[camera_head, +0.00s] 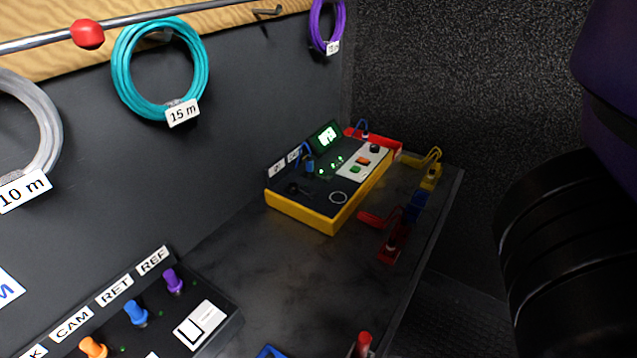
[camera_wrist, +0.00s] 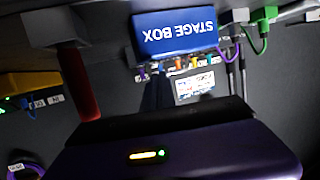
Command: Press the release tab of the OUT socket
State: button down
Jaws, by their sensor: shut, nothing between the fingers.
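A yellow-edged tester box (camera_head: 330,222) sits on the dark bench in the head view. My gripper (camera_wrist: 156,78) shows in the wrist view with dark fingers together and empty, in front of a blue stage box. It is not in the head view.
The upside-down stage box (camera_wrist: 178,33) has cables below it. A red post (camera_wrist: 80,90) under a grey block stands at left. Labelled panel plugs (camera_head: 136,313) are front left, and coloured connectors (camera_head: 391,247) line the bench's right edge. Coiled cables (camera_head: 160,68) hang behind.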

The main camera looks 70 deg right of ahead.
jog(key=w+d+r+g+h+p, duration=0.4)
jog(key=w+d+p, duration=0.65)
jog(key=p, duration=0.55)
jog(key=w+d+f+g+h, duration=0.1)
jog(key=w+d, duration=0.1)
jog(key=d, duration=0.5)
jog(key=w+d+f+h, duration=0.1)
jog(key=w+d, duration=0.2)
jog(key=d, duration=0.3)
jog(key=s+d+r+n+g, duration=0.1)
jog(key=d+r, duration=0.3)
jog(key=d, duration=0.9)
jog(key=s+d+r+g, duration=0.1)
jog(key=d+r, duration=0.3)
jog(key=d, duration=0.9)
jog(key=shift+s+d+r+n+y, duration=0.15)
jog(key=shift+s+r+n+y, duration=0.2)
jog(key=shift+s, duration=0.45)
jog(key=shift+f, duration=0.15)
